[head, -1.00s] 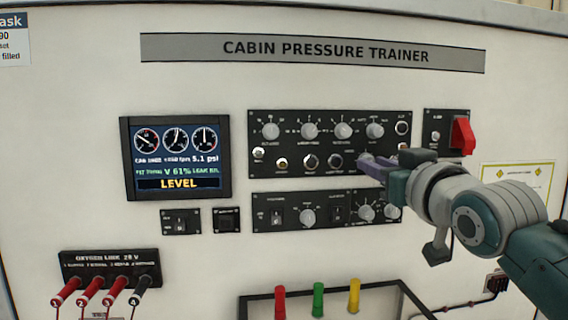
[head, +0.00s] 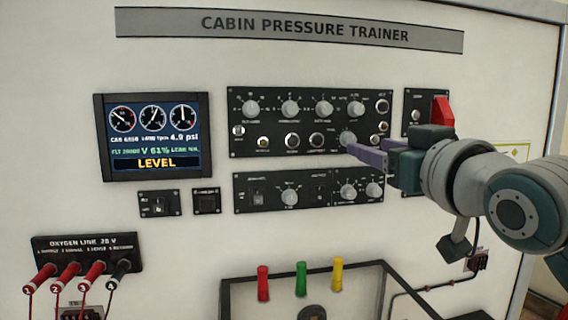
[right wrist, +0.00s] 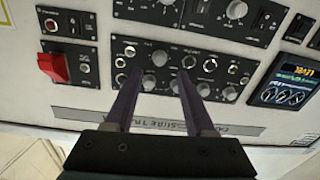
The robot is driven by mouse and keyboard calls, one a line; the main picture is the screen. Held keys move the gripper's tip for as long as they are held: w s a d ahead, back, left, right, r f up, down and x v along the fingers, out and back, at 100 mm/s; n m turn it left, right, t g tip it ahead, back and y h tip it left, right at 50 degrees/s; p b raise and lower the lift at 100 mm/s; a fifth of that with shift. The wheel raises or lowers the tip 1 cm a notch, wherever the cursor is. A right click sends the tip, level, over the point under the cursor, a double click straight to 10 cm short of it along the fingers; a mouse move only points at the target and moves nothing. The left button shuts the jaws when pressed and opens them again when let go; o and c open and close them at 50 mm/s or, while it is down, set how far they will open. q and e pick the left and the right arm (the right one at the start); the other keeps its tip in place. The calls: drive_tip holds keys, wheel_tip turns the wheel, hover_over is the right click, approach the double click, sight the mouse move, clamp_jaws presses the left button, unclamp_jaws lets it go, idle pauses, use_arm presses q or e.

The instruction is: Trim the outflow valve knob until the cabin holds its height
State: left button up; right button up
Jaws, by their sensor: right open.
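The grey outflow valve knob appears to be the one (head: 347,138) at the lower right of the upper black panel (head: 238,148); its label is too small to read. My right gripper (head: 350,150) is open with its purple fingers pointed at the panel beside this knob. In the right wrist view, upside down, a knob (right wrist: 160,58) shows between the two fingers (right wrist: 161,73), with no clear contact. The display (head: 153,137) reads LEVEL, V 61% and 4.9 psi; its smaller text is blurred. My left gripper is out of view.
Other knobs and toggles crowd the upper panel and the lower panel (head: 262,205). A red guarded switch (head: 443,113) is close to my right arm. Red (head: 263,283), green (head: 301,279) and yellow (head: 337,274) handles stand below; oxygen link plugs are at left.

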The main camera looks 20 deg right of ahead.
drive_tip(key=b+v, duration=0.1)
drive_tip(key=v, duration=0.3)
drive_tip(key=shift+s, duration=0.15)
drive_tip(key=s+a+f+n+g+y+p, duration=0.1)
drive_tip(key=s+a+f+g+p, duration=0.3)
drive_tip(key=s, duration=0.7)
drive_tip(key=s+a+f+n+g+y+p, duration=0.2)
drive_tip(key=s+a+f+g+p, duration=0.3)
drive_tip(key=s+f+g, duration=0.5)
drive_tip(key=s+a+f+y, duration=0.1)
drive_tip(key=a, duration=0.1)
drive_tip(key=shift+s+a+f, duration=0.3)
drive_tip(key=shift+s+a, duration=0.1)
idle(4.8)
